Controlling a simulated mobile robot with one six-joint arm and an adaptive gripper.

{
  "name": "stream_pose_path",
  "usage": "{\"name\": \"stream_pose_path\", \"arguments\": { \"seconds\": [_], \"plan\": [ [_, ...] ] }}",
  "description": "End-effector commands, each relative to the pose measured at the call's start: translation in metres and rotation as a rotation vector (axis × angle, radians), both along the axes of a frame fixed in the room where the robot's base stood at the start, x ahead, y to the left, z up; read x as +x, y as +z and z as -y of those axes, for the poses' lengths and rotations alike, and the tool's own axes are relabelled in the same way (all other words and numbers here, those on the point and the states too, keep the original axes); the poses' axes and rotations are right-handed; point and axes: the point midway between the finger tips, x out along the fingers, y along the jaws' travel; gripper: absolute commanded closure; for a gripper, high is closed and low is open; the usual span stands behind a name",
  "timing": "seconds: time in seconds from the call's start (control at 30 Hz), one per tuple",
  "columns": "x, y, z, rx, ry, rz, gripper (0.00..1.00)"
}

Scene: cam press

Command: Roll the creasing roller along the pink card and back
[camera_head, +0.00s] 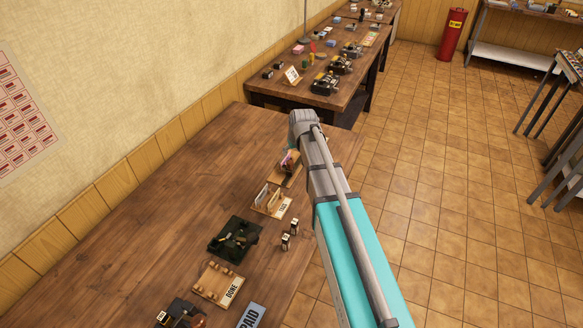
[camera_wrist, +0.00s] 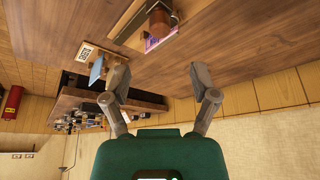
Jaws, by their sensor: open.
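In the wrist view, a brown cylinder that looks like the creasing roller (camera_wrist: 161,21) stands on a wooden board (camera_wrist: 128,28) at the top. A pink-purple card (camera_wrist: 160,42) lies beside its base; my view is tilted and I cannot tell whether they touch. My gripper (camera_wrist: 166,82) is open, its two fingers wide apart, with nothing between them. The roller is beyond the fingertips, apart from them. In the head view, the board (camera_head: 281,181) shows with a pinkish patch on it, partly hidden behind my arm.
In the head view, a small card rack (camera_head: 271,204), a dark green tray (camera_head: 235,237), two small stamps (camera_head: 288,240) and a DONE tray (camera_head: 218,285) line the table. A PAID block (camera_head: 251,316) is at the bottom. The table's left part is clear. Another cluttered table (camera_head: 290,89) stands behind.

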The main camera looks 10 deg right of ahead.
Motion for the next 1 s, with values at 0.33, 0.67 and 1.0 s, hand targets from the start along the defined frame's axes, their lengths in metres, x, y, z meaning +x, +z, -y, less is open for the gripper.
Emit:
{"name": "stream_pose_path", "arguments": {
  "seconds": [0.33,0.67,1.0],
  "plan": [
    [0.012,-0.031,-0.001,0.0,-0.001,0.0,0.24],
    [0.023,-0.057,-0.002,-0.001,-0.001,0.0,0.24],
    [0.033,-0.083,-0.004,0.0,-0.002,0.0,0.24]
  ]
}}
